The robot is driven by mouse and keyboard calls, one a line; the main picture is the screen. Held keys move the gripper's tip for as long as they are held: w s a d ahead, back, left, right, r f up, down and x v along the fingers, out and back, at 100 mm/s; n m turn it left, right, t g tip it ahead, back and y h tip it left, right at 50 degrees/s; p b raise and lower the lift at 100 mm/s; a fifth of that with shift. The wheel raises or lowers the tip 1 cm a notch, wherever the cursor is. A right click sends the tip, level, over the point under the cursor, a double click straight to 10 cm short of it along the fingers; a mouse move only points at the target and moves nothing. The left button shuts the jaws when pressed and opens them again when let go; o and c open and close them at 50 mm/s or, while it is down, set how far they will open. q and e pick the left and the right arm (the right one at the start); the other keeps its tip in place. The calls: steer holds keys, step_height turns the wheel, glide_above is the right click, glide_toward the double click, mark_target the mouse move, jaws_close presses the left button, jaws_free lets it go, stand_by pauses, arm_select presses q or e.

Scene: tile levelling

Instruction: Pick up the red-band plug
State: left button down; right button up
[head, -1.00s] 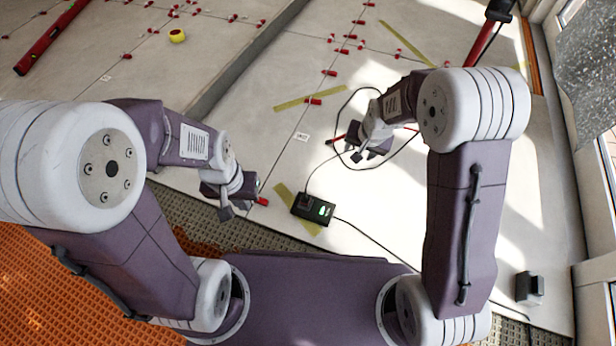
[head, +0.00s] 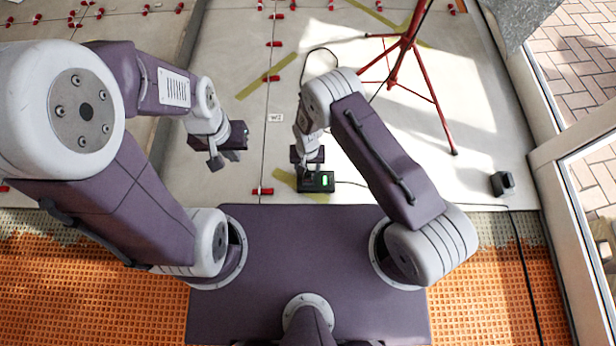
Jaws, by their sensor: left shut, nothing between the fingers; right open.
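I cannot make out a red band on any plug in the head view. A black box (head: 325,184) with a green light lies on the pale tiles just in front of my base. My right gripper (head: 308,171) is open over the left part of this box and hides what is there. I cannot tell whether its fingers touch anything. My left gripper (head: 223,160) is shut and empty above the tiles, left of the box.
A red tripod (head: 403,48) stands at the back right, with a black cable near it. A black block (head: 502,184) sits on the tiles at the right. A window frame (head: 570,150) bounds the right side.

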mark_target(308, 175)
step_height(308, 175, down, 8)
steer(key=b, duration=0.5)
steer(key=shift+d+r+b, duration=0.1)
steer(key=shift+d+b, duration=0.05)
steer(key=shift+b, duration=0.15)
steer(key=shift+r, duration=0.25)
jaws_close()
